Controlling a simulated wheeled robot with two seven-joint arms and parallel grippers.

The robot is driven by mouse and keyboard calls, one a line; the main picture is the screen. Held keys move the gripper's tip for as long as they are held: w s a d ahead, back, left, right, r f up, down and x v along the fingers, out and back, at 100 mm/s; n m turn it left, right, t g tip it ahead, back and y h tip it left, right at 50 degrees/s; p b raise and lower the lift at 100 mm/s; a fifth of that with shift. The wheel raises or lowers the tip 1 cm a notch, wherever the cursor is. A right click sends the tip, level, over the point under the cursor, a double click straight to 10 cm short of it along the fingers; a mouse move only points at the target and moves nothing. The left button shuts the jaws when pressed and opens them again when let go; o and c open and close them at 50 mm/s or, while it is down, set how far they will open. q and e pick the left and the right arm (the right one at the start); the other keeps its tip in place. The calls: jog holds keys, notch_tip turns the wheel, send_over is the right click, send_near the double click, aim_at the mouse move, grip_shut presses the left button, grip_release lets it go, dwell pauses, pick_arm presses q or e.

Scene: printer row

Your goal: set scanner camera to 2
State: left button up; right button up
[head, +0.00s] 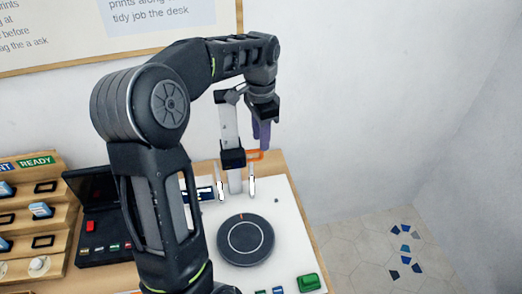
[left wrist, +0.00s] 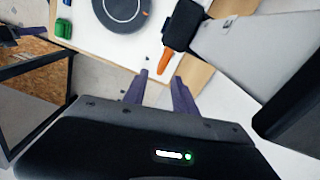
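The scanner has a white upright column (head: 229,125) with a black camera block (head: 232,159) on it. An orange tab (head: 255,155) sticks out to the right of the block. My left gripper (head: 261,140) has purple fingers and points down just above the tab, beside the column. In the left wrist view, the fingers (left wrist: 160,77) are apart, with the orange tab (left wrist: 167,60) at the gap between their tips; contact is not clear. The black block (left wrist: 183,25) and column (left wrist: 240,50) also show there. No readable camera scale shows. My right gripper is out of view.
A dark round turntable (head: 246,240) sits on the white base (head: 291,220), with a green block (head: 309,283) at its front right corner. Two thin white posts stand near the column. A black panel with buttons (head: 91,226) and wooden shelves (head: 40,215) stand left. Floor at right is open.

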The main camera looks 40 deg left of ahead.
pick_arm(q)
notch_tip(320, 180, down, 6)
jog(key=shift+r+p, duration=0.1)
jog(key=shift+p, duration=0.3)
jog(key=shift+c, duration=0.3)
grip_shut()
jog(key=shift+d, duration=0.1)
dwell(0.8)
